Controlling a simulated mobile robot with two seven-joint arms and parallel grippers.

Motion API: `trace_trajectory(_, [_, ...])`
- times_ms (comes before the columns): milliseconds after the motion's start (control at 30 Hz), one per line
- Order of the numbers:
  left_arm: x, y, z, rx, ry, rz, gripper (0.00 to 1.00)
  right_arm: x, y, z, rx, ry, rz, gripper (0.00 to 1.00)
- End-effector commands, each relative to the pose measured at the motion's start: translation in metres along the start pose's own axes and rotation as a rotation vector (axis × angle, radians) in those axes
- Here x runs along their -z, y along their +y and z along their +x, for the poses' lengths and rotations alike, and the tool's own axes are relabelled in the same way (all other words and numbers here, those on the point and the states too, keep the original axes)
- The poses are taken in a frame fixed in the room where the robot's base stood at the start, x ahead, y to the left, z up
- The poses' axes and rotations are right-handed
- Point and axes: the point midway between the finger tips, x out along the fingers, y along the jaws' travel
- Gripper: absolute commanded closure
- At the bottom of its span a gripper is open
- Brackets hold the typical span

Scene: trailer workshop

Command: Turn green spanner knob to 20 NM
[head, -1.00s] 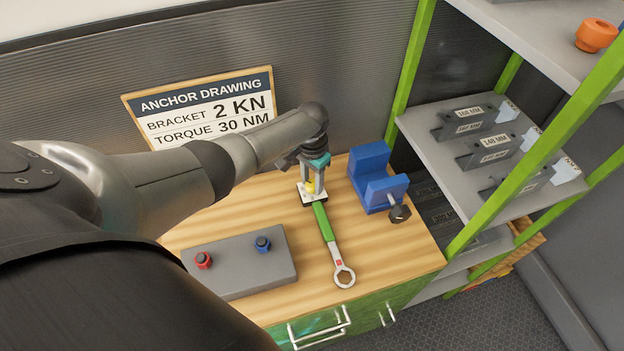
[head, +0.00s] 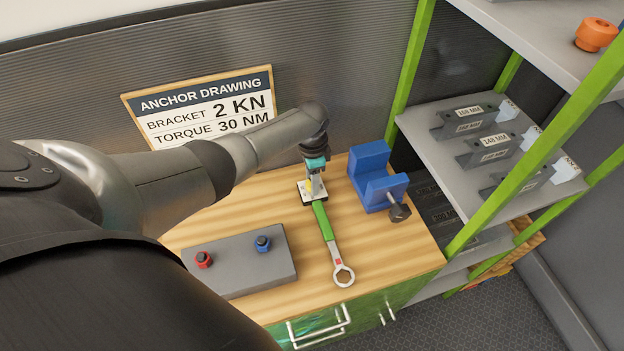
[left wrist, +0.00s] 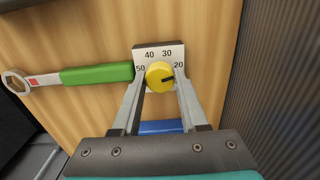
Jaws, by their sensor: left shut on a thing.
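The spanner with the green handle (head: 322,222) lies on the wooden bench, its ring end toward the bench's front edge. A pale dial plate (left wrist: 174,54) at its handle end carries the numbers 50, 40, 30 and 20. The yellow knob (left wrist: 159,73) sits on this plate. Its dark pointer mark points right, close to the 20 and slightly below the numeral. My left gripper (head: 312,190) reaches down over the dial, shut on the knob with a finger on either side. It also shows in the left wrist view (left wrist: 160,84). My right gripper is out of view.
A blue vise (head: 373,181) stands right of the dial. A grey block (head: 242,270) with a red and a blue knob lies to the left. The wall sign (head: 200,108) reads torque 30 NM. A green-framed shelf (head: 470,185) stands at the right.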

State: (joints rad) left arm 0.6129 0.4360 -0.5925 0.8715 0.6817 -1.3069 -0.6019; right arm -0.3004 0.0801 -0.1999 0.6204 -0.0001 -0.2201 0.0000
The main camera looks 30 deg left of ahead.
Motion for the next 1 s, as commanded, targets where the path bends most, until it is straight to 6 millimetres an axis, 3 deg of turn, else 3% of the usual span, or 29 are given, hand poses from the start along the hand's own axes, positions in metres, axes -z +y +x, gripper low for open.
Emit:
trace_trajectory(333, [-0.0003,-0.0009,-0.0008,0.001,-0.001,0.001,1.0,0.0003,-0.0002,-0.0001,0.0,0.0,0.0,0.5])
trace_trajectory(367, [-0.0003,-0.0009,-0.0008,0.001,-0.001,0.001,0.54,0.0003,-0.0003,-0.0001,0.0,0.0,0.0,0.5])
trace_trajectory(600, [-0.0004,-0.0005,-0.0004,0.001,-0.001,0.0,0.27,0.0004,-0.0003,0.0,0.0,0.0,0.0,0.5])
trace_trajectory(1000, [-0.0007,-0.0007,-0.0088,0.0,-0.001,0.0,0.27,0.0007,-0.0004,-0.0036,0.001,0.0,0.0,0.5])
